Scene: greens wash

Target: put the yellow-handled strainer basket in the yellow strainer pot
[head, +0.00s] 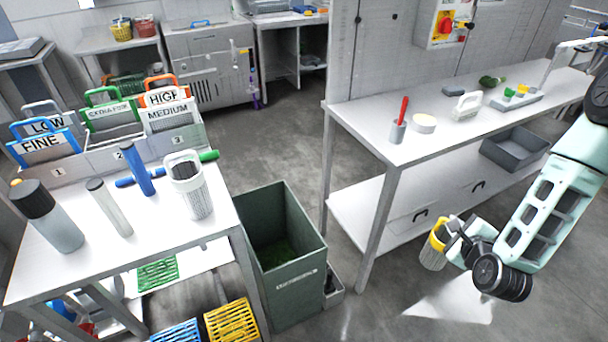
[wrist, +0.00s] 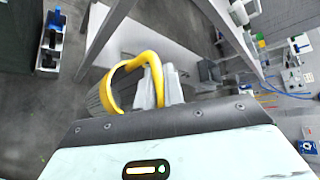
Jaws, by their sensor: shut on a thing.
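My gripper (head: 455,242) is shut on the yellow-handled strainer basket (head: 433,258), in front of the right bench and below its top. In the wrist view my gripper's fingers (wrist: 160,88) close on the curved yellow handle (wrist: 130,68). Part of the basket's grey body hangs beyond the gripper's edge there. I cannot make out a yellow strainer pot in either view. A pale perforated pot (head: 192,192) with a green handle beside it stands on the left table, well away from my gripper.
The left table (head: 150,238) also holds several cylinders and labelled bins. A green waste bin (head: 290,262) stands between the table and the right bench (head: 440,148). The bench holds a red-handled tool in a cup (head: 398,130) and small items. Open floor lies behind the bin.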

